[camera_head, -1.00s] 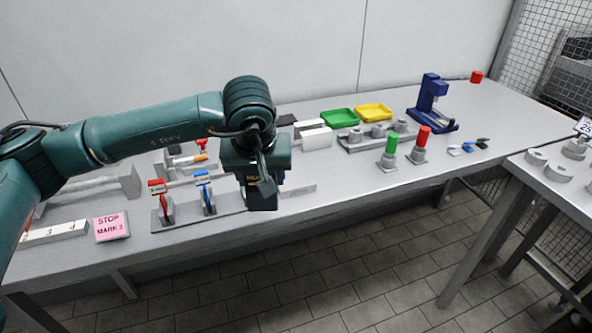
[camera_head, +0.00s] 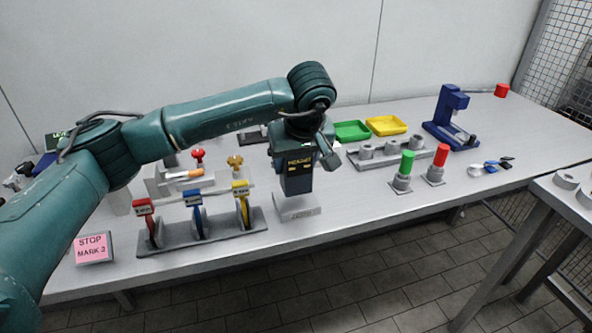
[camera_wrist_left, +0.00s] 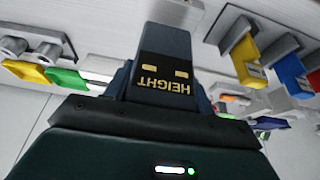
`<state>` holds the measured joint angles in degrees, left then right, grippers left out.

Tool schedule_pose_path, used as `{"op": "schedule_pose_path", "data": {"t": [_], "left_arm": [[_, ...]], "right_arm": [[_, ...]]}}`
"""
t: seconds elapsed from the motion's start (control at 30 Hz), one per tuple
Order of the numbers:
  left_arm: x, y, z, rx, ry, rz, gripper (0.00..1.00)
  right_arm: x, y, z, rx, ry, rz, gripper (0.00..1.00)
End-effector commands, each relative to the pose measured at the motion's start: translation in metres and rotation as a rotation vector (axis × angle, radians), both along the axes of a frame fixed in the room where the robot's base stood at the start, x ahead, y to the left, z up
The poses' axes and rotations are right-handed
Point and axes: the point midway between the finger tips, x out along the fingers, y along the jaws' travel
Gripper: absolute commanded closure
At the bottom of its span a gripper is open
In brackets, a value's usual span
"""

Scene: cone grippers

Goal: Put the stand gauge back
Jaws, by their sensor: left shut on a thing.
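The stand gauge (camera_head: 298,182) is a dark blue-black block lettered HEIGHT. My left gripper (camera_head: 300,150) is shut on it and holds it upright. In the left wrist view the gauge (camera_wrist_left: 165,60) stands out from the gripper, with its lettering facing the camera; the fingertips are hidden. In the head view the gauge's lower end is over or just behind a light grey base plate (camera_head: 297,209) near the front edge of the bench; I cannot tell whether they touch. My right gripper is not in view.
A pink STOP sign (camera_head: 94,247) is further left. Green (camera_head: 407,162) and red (camera_head: 441,155) capped plugs, trays and a blue press (camera_head: 444,118) stand right. Bench front right is clear.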

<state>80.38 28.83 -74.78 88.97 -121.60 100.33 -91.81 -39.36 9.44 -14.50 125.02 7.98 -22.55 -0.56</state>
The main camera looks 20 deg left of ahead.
Motion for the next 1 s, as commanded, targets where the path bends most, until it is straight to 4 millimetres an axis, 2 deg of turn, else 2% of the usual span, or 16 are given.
{"op": "schedule_pose_path", "data": {"t": [0.1,0.17,0.5,0.53,0.8,1.0], "left_arm": [[-0.001,0.000,-0.019,0.000,0.004,0.001,0.79],[0.000,0.000,-0.024,0.000,0.000,0.001,0.79],[0.000,0.000,-0.028,0.001,-0.001,0.000,0.79],[0.000,0.000,-0.029,0.001,0.000,0.000,0.45],[0.000,0.000,-0.028,0.001,0.001,0.000,0.24],[0.000,0.000,-0.027,0.001,0.001,0.000,0.24]], "right_arm": [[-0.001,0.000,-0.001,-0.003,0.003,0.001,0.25],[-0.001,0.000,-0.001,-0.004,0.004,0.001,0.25],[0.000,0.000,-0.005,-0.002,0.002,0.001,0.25],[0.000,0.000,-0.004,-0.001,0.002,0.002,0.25],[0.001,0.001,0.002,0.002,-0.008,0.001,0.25],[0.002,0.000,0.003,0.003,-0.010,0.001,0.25]]}}
